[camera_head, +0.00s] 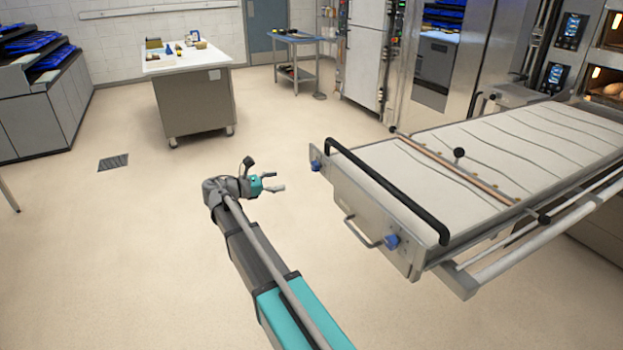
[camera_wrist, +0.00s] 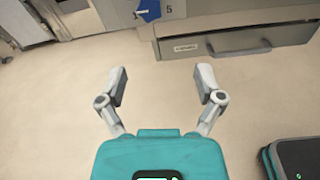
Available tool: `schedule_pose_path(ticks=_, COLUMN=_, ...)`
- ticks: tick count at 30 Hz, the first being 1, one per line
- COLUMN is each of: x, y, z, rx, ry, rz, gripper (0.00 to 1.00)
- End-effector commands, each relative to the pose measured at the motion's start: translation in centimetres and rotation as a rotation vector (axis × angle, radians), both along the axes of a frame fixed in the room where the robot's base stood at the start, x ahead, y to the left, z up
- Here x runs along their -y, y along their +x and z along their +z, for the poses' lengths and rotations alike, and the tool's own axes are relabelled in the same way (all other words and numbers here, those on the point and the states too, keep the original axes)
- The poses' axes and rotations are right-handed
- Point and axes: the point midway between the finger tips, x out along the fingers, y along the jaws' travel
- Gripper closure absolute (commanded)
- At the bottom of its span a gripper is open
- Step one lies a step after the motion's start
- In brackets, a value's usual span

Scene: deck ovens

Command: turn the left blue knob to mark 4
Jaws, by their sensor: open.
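The left blue knob (camera_head: 315,165) sits on the left part of the front panel of the loader (camera_head: 375,215). The pointer's exact mark is unclear. My gripper (camera_head: 277,182) is open and empty, left of the panel and apart from the knob. In the wrist view my gripper's fingertips (camera_wrist: 163,75) are spread below the knob, with floor between them.
A second blue knob (camera_head: 392,241) and a metal handle (camera_head: 360,232) are on the same panel. A black bar (camera_head: 385,190) runs along the loader's top front edge. A white-topped table (camera_head: 188,60) stands at the back. The floor around my gripper is clear.

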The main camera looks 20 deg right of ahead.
Motion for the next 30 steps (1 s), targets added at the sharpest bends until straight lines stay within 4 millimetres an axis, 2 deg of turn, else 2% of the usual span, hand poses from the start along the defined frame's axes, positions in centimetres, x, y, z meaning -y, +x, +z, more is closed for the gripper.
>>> schedule_pose_path(ticks=1, x=-0.3, y=0.8, z=-0.2, rx=-0.025, ry=-0.031, rz=0.003, gripper=0.14)
schedule_pose_path(ticks=5, x=-0.6, y=1.3, z=0.4, rx=-0.068, ry=-0.081, rz=0.005, gripper=0.14)
schedule_pose_path(ticks=20, x=-0.4, y=1.3, z=0.7, rx=-0.077, ry=-0.093, rz=0.005, gripper=0.14)
schedule_pose_path(ticks=26, x=0.7, y=1.4, z=0.7, rx=-0.077, ry=-0.092, rz=0.004, gripper=0.14)
schedule_pose_path(ticks=30, x=2.3, y=1.4, z=0.6, rx=-0.077, ry=-0.092, rz=0.003, gripper=0.14)
